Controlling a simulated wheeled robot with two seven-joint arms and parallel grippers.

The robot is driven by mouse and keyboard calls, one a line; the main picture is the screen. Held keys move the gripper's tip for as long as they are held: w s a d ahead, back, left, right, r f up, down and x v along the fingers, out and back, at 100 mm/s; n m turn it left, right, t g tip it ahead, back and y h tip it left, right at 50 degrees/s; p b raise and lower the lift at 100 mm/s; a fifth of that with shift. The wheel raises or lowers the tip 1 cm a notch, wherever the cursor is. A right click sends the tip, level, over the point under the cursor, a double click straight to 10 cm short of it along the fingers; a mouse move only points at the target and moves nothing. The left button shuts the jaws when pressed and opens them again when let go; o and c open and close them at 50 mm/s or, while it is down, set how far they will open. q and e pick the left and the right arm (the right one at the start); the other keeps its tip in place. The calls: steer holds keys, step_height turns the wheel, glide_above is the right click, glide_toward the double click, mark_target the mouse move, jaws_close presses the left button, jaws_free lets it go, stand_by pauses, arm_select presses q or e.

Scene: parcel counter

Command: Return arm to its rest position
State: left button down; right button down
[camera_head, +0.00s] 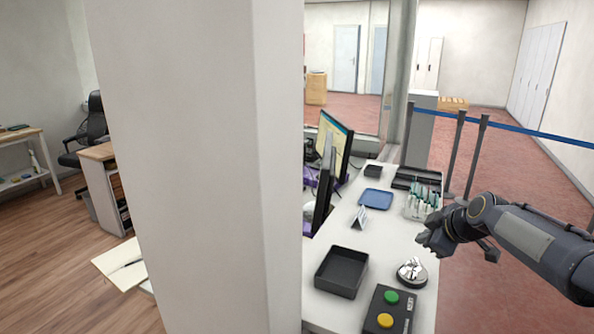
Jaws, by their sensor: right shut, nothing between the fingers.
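My right arm comes in from the right edge. Its gripper (428,241) is shut and empty, held above the right edge of the white counter (393,253). It is above and a little right of a silver bell (411,272) in the picture, apart from it. My left gripper is not in view.
On the counter are a black tray (341,271), a button box (389,312), a blue tray (376,197), a small sign (359,220), a holder with several items (421,204) and monitors (334,147). A wide pillar (200,160) blocks the middle left. Barrier posts (477,150) stand behind.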

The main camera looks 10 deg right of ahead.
steer(key=s+a+r+m+g, duration=0.1)
steer(key=s+a+m, duration=0.25)
steer(key=s, duration=0.45)
steer(key=s+a+m, duration=0.2)
steer(key=s+a, duration=0.3)
steer(key=s, duration=0.3)
steer(key=s+a+f+m+g+y, duration=0.1)
steer(key=s+a+f+m, duration=0.2)
steer(key=s, duration=0.6)
steer(key=s+a+f+m+g+y, duration=0.1)
steer(key=s+a+f+m, duration=0.2)
steer(key=s, duration=0.6)
step_height(320, 180, down, 2)
steer(key=shift+s+a+f, duration=0.2)
steer(key=shift+s+a, duration=0.1)
steer(key=shift+a, duration=0.4)
